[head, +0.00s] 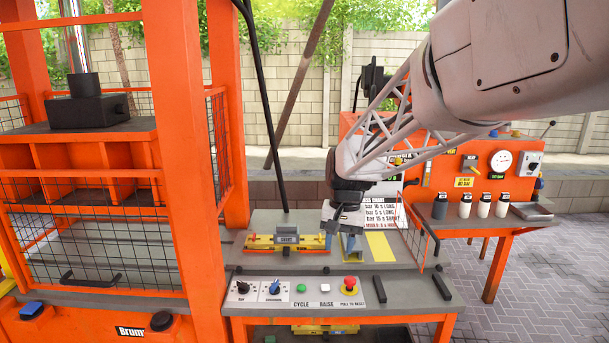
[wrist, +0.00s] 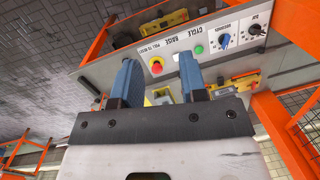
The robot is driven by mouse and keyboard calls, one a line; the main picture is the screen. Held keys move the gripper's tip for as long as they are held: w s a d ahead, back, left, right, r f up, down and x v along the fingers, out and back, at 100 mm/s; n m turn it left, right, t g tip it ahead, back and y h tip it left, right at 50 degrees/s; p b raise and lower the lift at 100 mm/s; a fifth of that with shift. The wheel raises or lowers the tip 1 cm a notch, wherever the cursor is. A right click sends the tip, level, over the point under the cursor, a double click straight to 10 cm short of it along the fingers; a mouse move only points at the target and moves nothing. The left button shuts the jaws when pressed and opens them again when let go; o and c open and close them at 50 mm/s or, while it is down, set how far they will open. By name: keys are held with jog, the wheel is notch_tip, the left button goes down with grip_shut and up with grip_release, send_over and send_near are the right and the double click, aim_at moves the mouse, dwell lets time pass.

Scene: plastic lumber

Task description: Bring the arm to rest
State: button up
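My gripper (head: 348,240) hangs from my arm above the right part of the grey bench top, beside a yellow fixture. In the wrist view, its two blue fingers (wrist: 157,85) stand apart with a gap between them and nothing held in it. My arm reaches in from the upper right of the head view. Whether the fingertips touch the bench top cannot be told.
The bench front has a control panel (head: 262,290) with knobs, a green button (head: 301,288) and a red stop button (head: 350,284). A yellow-orange fixture (head: 285,242) lies left of my gripper. An orange press frame (head: 185,150) stands left. An orange side table (head: 500,222) stands right.

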jog(key=s+d+t, duration=0.1)
jog(key=s+d, duration=0.2)
jog(key=s, duration=0.7)
jog(key=s+d+n+t+h, duration=0.1)
jog(key=s+d, duration=0.3)
jog(key=s, duration=0.7)
jog(key=s+d+t, duration=0.1)
jog(key=s+d, duration=0.2)
jog(key=s, duration=0.7)
jog(key=shift+s+d+n, duration=0.2)
jog(key=shift+n, duration=0.2)
jog(key=shift+r, duration=0.1)
jog(key=shift+c, duration=0.4)
